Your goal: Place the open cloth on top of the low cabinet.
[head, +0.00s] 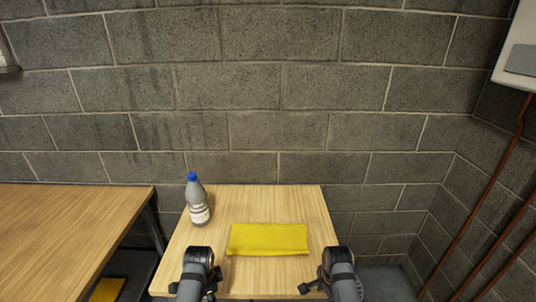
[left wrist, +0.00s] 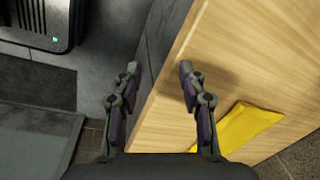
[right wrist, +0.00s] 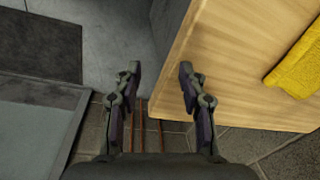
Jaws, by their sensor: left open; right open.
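A yellow cloth (head: 267,239) lies as a flat rectangle on the wooden top of the low cabinet (head: 255,200). Whether it is folded or one layer I cannot tell. It also shows in the left wrist view (left wrist: 246,128) and the right wrist view (right wrist: 300,65). My left gripper (left wrist: 158,75) is open and empty, by the cabinet top's edge, to the left of the cloth in the head view. My right gripper (right wrist: 158,75) is open and empty, to the right of the cloth in the head view. Neither touches the cloth.
A grey bottle with a blue cap (head: 198,202) stands at the left of the cabinet top. A wooden table (head: 70,230) is on the left, with a yellow item (head: 107,290) low beneath its edge. A block wall (head: 280,100) stands behind. Red pipes (head: 470,215) run at the right.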

